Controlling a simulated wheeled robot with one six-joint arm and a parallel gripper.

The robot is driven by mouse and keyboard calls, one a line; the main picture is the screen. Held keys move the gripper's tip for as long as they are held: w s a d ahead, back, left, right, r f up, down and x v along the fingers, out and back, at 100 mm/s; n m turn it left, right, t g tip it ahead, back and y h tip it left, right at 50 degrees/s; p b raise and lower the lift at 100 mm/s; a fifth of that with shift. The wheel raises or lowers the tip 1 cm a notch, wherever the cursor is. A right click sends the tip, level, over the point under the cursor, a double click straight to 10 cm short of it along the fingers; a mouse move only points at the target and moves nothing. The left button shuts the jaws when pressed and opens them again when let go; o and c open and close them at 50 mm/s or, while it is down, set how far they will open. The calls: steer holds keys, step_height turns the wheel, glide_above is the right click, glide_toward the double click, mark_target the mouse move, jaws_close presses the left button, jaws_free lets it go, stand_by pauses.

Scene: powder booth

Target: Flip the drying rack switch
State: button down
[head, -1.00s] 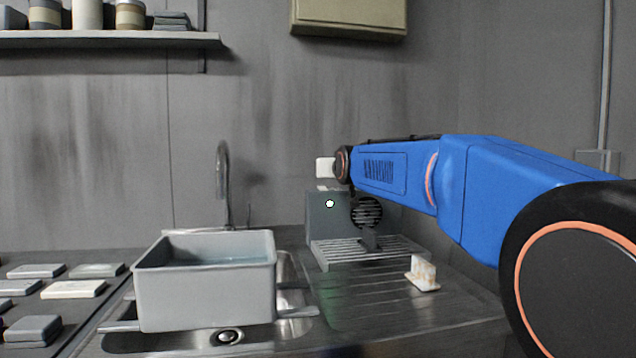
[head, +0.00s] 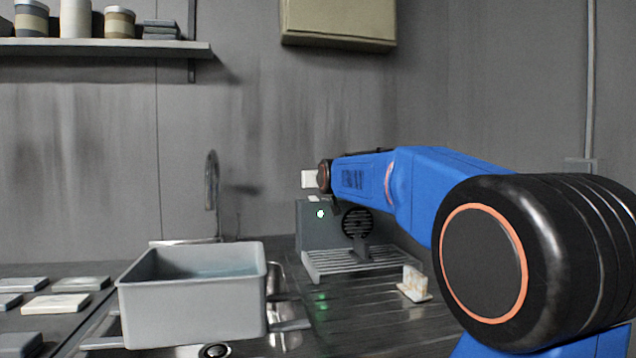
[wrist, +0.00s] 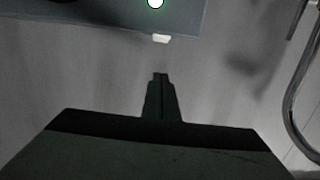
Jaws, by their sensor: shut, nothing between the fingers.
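The drying rack (head: 355,262) stands on the counter, with a grey box (head: 312,232) at its back left. A small lamp (head: 320,214) on the box's face glows greenish white; it also shows at the top of the wrist view (wrist: 155,3). The small white switch (wrist: 161,38) sticks out from the box's edge in the wrist view; it also shows on the box top in the head view (head: 315,199). My gripper (wrist: 160,76) is shut and empty, its tips pointing at the switch with a visible gap. In the head view its fingers cannot be made out.
A grey basin (head: 190,312) with liquid stands over the sink at left, a curved tap (head: 212,195) behind it. A small round fan (head: 357,224) stands on the rack. The wall is close behind the box.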

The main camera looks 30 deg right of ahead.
mark_target(312, 199)
steer(key=x, duration=0.3)
steer(key=shift+w+d, duration=0.1)
steer(key=shift+w, duration=0.2)
step_height(312, 199, down, 3)
steer(key=shift+w+r, duration=0.1)
steer(key=shift+w, duration=0.05)
steer(key=shift+w+f, duration=0.1)
steer(key=shift+f, duration=0.5)
